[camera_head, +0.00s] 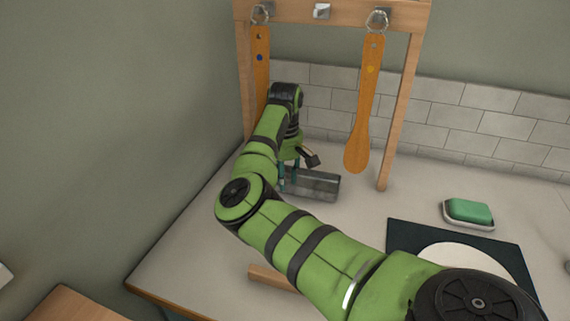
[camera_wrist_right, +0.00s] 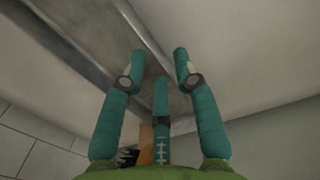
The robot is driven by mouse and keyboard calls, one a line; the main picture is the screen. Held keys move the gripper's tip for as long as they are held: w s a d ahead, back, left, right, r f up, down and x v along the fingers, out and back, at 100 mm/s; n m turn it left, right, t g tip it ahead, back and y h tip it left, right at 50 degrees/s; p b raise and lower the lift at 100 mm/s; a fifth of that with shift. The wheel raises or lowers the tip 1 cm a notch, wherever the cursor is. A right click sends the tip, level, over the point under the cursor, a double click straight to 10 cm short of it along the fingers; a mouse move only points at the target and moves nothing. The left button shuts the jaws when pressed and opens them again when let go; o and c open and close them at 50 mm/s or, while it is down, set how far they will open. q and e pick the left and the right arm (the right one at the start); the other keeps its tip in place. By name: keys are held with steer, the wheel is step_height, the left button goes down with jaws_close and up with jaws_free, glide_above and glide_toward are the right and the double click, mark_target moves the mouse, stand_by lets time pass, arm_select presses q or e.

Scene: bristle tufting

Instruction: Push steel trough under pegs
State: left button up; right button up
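The steel trough (camera_head: 318,186) sits on the counter between the posts of a wooden rack, at its left side. Pegs line the rack's top bar: the middle peg (camera_head: 321,10) is bare, and the left peg (camera_head: 261,11) and right peg (camera_head: 379,18) carry rings. My right gripper (camera_head: 288,180) points down at the trough's left end, fingers partly hidden by my arm. In the right wrist view its teal fingers (camera_wrist_right: 160,62) are spread apart with nothing between them, over or against the trough (camera_wrist_right: 100,50); contact is unclear. My left gripper is not in view.
Two wooden paddles, a left one (camera_head: 261,60) and a right one (camera_head: 364,110), hang from the outer pegs. A green sponge (camera_head: 468,211) on a dish and a dark mat (camera_head: 405,236) with a white disc lie to the right. A wooden piece (camera_head: 268,277) lies in front, partly hidden.

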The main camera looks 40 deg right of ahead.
mark_target(309, 195)
step_height(309, 195, down, 2)
steer(key=c, duration=0.6)
jaws_close()
steer(key=shift+s+d+f, duration=0.1)
steer(key=shift+s+d, duration=0.3)
steer(key=shift+s, duration=0.05)
steer(key=s+d, duration=0.2)
steer(key=s, duration=0.1)
steer(key=shift+d+b, duration=0.1)
steer(key=shift+b, duration=0.25)
steer(key=shift+s+d, duration=0.3)
steer(key=shift+s, duration=0.15)
steer(key=shift+s+d, duration=0.15)
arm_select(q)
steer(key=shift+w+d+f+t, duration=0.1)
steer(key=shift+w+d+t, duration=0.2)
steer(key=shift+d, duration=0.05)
